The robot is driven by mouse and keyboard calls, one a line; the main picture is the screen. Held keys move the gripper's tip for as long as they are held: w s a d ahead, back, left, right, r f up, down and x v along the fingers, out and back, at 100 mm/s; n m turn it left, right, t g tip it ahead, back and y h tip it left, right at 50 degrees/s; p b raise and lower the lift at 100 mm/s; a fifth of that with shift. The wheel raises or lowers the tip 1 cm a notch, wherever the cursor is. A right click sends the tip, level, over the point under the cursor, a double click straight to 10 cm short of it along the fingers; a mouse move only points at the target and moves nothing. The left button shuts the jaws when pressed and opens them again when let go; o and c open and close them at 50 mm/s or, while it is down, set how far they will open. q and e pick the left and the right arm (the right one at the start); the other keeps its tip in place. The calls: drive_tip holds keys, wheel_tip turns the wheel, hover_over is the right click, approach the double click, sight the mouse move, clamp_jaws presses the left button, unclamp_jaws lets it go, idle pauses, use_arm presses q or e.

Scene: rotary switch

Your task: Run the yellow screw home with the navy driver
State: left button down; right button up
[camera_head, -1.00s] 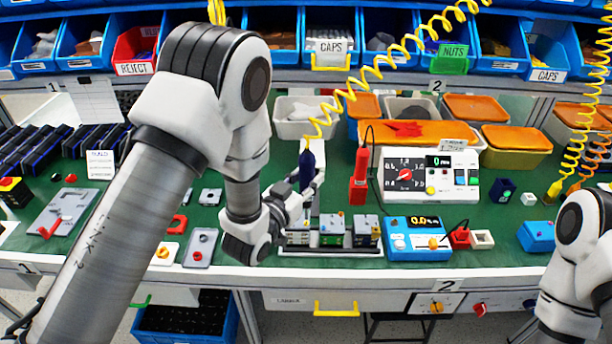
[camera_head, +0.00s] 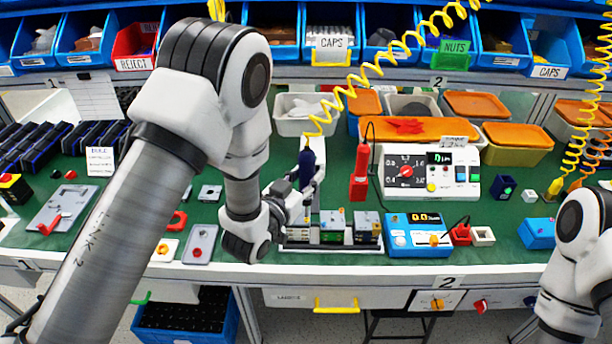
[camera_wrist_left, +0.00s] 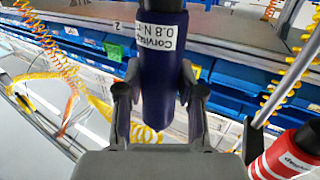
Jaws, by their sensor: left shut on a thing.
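The navy driver (camera_head: 307,165) hangs upright on a yellow coiled cord. My left gripper (camera_head: 305,186) is shut around its body, over the small modules in the holder. The left wrist view shows the navy driver (camera_wrist_left: 162,70) with a white label reading 0.8 N, between the two fingers (camera_wrist_left: 160,105). The holder (camera_head: 330,250) on the bench front carries several block modules, one with a green part (camera_head: 332,239).
A blue meter (camera_head: 416,236) and a white test box (camera_head: 428,176) stand to the right. Small switch parts lie left of my arm.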

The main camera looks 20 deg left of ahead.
use_arm(q)
drive_tip(key=shift+f+b, duration=0.85)
drive_tip(key=shift+f, duration=0.05)
idle(1.8)
